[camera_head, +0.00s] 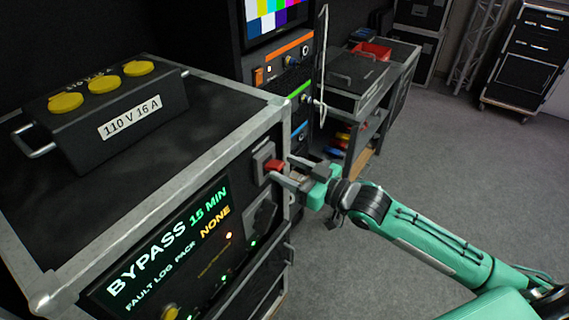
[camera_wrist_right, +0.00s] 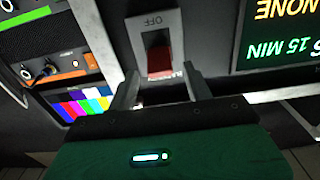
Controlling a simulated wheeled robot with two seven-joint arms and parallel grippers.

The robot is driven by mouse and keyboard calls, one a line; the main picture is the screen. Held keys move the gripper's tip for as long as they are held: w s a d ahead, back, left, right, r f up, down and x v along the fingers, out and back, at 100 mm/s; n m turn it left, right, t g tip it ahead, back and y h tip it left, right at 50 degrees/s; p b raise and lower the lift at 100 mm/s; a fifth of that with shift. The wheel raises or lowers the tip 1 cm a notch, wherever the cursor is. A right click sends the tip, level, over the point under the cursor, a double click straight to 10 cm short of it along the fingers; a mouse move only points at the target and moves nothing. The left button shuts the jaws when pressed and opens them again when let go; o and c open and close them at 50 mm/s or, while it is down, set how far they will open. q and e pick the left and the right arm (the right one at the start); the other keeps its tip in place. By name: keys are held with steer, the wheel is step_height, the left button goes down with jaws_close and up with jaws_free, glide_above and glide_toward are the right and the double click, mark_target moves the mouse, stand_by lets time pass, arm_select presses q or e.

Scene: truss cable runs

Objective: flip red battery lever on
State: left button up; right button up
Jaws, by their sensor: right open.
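The red battery lever (camera_head: 275,165) sits in a grey switch plate (camera_head: 262,160) on the front of the black case, right of the lit display. In the right wrist view the red lever (camera_wrist_right: 160,62) is on its plate, which bears the word OFF and shows upside down. My right gripper (camera_head: 287,174) is at the lever, its fingers apart. In the right wrist view the open fingers (camera_wrist_right: 158,90) stand either side of the lever's line, with the lever between and just beyond them. I cannot tell whether they touch it. My left gripper is not in view.
The display (camera_head: 165,245) reads BYPASS 15 MIN and FAULT LOG PACK NONE. A 110 V 16 A box (camera_head: 125,125) with yellow caps stands on the case (camera_head: 215,92). An equipment rack (camera_head: 285,65) and a workbench (camera_head: 355,90) stand behind. Grey floor (camera_head: 470,150) is clear at right.

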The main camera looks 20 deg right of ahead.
steer(key=shift+x, duration=0.8)
steer(key=c, duration=1)
steer(key=r+g+p, duration=0.1)
steer(key=p, duration=0.4)
steer(key=shift+a+r+h, duration=0.1)
steer(key=shift+r+h, duration=0.05)
steer(key=shift+h, duration=0.25)
steer(key=shift+w+g+p, duration=0.1)
steer(key=shift+g+p, duration=0.2)
steer(key=shift+p, duration=0.35)
steer(key=o, duration=1)
